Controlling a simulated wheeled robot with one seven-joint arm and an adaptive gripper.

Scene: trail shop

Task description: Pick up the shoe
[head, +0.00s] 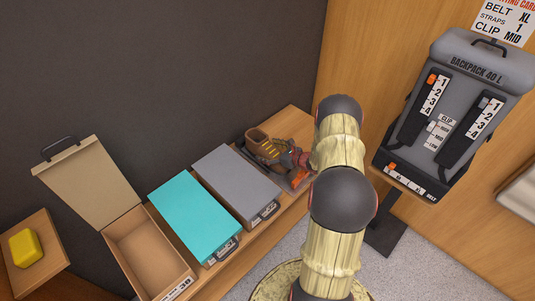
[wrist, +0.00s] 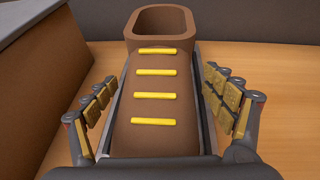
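My gripper (wrist: 165,95) is open, with one padded finger on each side of the shoe's front part. A gap shows between the pads and the shoe on both sides. In the head view my gripper (head: 297,158) is at the shoe's right end, partly hiding its toe.
A grey closed box (head: 235,182) stands just left of the shoe, then a teal box (head: 194,214) and an open brown box (head: 150,250). A yellow block (head: 25,247) lies on a wooden stand at far left. A grey backpack display (head: 450,100) stands at right. A dark wall is behind.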

